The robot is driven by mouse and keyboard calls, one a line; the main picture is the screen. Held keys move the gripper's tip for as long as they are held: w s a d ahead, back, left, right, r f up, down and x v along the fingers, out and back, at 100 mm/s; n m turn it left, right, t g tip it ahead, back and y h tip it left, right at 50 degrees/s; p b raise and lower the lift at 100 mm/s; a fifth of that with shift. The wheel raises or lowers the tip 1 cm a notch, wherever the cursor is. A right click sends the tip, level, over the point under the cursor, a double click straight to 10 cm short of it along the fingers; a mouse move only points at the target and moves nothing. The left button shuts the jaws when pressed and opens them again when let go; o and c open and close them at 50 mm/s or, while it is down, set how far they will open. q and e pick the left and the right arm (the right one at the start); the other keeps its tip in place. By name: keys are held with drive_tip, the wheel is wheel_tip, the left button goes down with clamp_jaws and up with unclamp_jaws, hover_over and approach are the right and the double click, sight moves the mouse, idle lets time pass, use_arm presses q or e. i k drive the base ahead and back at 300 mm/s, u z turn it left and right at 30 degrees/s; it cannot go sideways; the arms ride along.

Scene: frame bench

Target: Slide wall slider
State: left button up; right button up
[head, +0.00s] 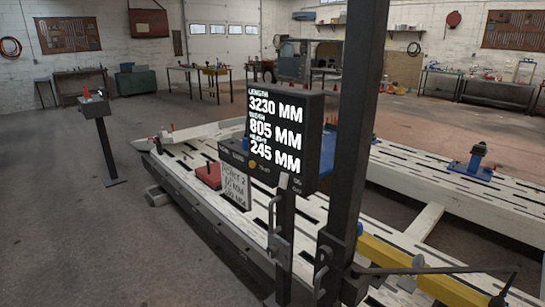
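No part that I can clearly identify as the wall slider shows in the head view. A tall dark upright post (352,130) stands close in front, with dark brackets and a clamp-like fitting (322,272) low on it. A thin dark rod (430,270) reaches right from the post's lower part, above a yellow beam (405,263). A display box (275,135) on a shorter post (284,235) reads length 3230 mm, a second line 805 mm and a third 245 mm. Neither of my grippers is in view.
The slotted white bench (185,160) fills the middle, with a red block (208,175) and a sign (235,187) on it. A pedestal (102,135) stands left. A blue-based fixture (473,165) sits at right.

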sight(330, 278)
drive_tip(key=k, duration=1.25)
drive_tip(key=u, duration=0.8)
drive_tip(key=i, duration=1.65)
drive_tip(key=z, duration=0.55)
